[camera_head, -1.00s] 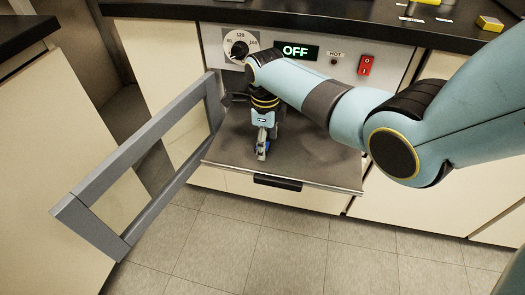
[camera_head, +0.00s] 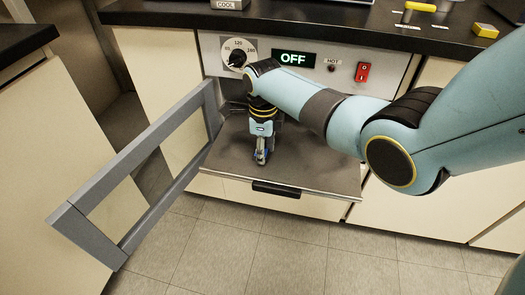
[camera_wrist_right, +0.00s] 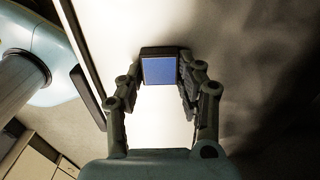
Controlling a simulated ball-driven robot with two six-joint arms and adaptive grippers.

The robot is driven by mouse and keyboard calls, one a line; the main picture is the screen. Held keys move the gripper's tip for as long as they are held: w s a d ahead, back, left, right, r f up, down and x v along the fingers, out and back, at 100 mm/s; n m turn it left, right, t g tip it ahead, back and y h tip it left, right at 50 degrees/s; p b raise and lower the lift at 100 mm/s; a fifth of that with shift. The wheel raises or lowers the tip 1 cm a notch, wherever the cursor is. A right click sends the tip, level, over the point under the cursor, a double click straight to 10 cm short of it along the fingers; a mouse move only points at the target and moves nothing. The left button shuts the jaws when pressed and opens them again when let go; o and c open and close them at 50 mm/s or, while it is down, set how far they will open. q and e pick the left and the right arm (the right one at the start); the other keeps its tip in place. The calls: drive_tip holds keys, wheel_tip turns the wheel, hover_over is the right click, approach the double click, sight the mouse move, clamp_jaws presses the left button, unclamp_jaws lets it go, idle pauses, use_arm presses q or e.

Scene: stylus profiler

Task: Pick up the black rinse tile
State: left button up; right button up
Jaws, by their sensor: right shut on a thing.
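A small black tile with a blue square face (camera_wrist_right: 158,70) sits between the fingertips of my right gripper (camera_wrist_right: 159,85) in the right wrist view. The fingers touch it on both sides, and the gripper is shut on it. In the head view my right gripper (camera_head: 261,158) points down over the grey pull-out shelf (camera_head: 315,165). The tile is mostly hidden by the fingers there, with only a little blue showing. I cannot tell whether it touches the shelf. My left gripper is not in view.
An open framed door (camera_head: 90,185) swings out at the left of the shelf. The shelf has a black handle (camera_head: 276,188) in front. Behind are a dial (camera_head: 237,57), an OFF display (camera_head: 294,58) and a red switch (camera_head: 363,71). The right half of the shelf is clear.

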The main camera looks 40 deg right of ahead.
sight(266, 155)
drive_tip(key=r+p, duration=0.2)
drive_tip(key=r, duration=0.1)
drive_tip(key=s+r, duration=0.1)
drive_tip(key=r, duration=0.1)
drive_tip(key=shift+d+p, duration=0.15)
drive_tip(key=shift+p, duration=0.25)
drive_tip(key=s+d+r+p, duration=0.2)
drive_tip(key=s+r+p, duration=0.2)
drive_tip(key=s, duration=0.6)
drive_tip(key=shift+s+d+r, duration=0.15)
drive_tip(key=shift+d+r, duration=0.05)
drive_tip(key=shift+r, duration=0.7)
drive_tip(key=shift+o, duration=1.1)
clamp_jaws()
